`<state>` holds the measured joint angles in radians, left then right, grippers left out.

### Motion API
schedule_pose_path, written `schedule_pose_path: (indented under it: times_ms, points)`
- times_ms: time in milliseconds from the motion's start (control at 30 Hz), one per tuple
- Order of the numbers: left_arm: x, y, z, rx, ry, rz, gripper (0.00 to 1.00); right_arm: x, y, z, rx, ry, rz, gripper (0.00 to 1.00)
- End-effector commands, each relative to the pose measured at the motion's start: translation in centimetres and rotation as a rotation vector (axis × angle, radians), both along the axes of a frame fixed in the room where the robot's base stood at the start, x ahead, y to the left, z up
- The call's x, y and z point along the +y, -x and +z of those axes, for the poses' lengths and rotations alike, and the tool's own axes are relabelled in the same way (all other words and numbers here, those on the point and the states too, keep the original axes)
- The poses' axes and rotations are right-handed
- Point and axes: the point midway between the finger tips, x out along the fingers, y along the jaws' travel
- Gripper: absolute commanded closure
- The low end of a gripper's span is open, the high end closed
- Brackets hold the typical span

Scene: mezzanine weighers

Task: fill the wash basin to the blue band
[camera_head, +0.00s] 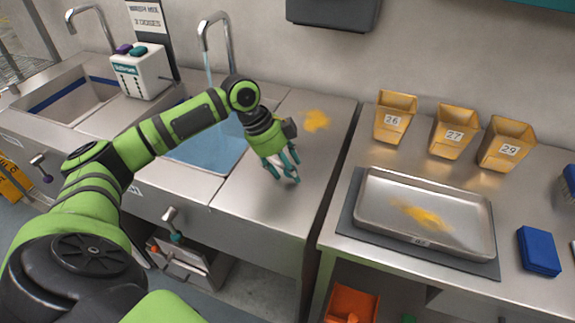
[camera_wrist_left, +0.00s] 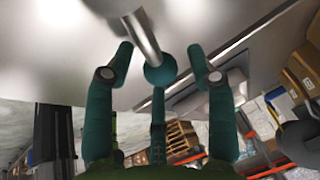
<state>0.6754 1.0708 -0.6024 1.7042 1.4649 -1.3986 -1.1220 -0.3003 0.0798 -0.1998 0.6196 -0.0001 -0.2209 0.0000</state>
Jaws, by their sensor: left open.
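The right basin holds light-blue water (camera_head: 207,150), and a stream runs into it from its tap (camera_head: 213,28). My arm hides part of this basin and its band. The left basin (camera_head: 62,92) looks empty, with a dark blue band (camera_head: 58,93) on its wall. A lever with a teal knob (camera_head: 176,238) is on the counter front below the right basin. My left gripper (camera_head: 283,172) appears over the counter right of that basin, open. In the left wrist view, a teal ball (camera_wrist_left: 160,71) on a metal rod shows between its spread fingers; I cannot tell whether they touch.
A white dispenser (camera_head: 143,75) with purple and teal tops stands between the basins. A second lever has a purple knob (camera_head: 47,178). On the right bench are a steel tray (camera_head: 380,227), yellow bins (camera_head: 395,117) and a blue block (camera_head: 538,250).

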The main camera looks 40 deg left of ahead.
Motion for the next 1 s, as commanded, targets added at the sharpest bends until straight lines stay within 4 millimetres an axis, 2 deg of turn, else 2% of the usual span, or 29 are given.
schedule_pose_path:
  times_ms: [67,167,200,233,667,1000]
  points:
    - [0.0,0.0,0.0,0.0,0.0,0.0,0.44,0.0,-0.1,0.0,-0.002,0.001,0.0,0.6]
    - [0.0,0.0,0.0,0.0,0.0,0.0,0.8,-0.1,-0.1,0.0,-0.002,0.001,0.0,0.6]
    - [0.0,0.0,0.0,0.0,0.0,0.0,0.96,-0.1,-0.1,0.0,-0.003,0.0,0.0,0.6]
    - [0.0,0.0,0.0,0.0,0.0,0.0,1.0,-0.1,-0.1,0.0,-0.003,0.0,0.0,0.6]
    - [0.1,0.4,0.1,0.002,-0.001,-0.051,1.0,0.0,-0.2,0.6,-0.003,0.0,0.0,0.6]
    - [0.3,2.6,0.3,0.005,0.002,-0.283,1.0,-0.2,-0.2,2.6,-0.004,0.002,0.001,0.6]
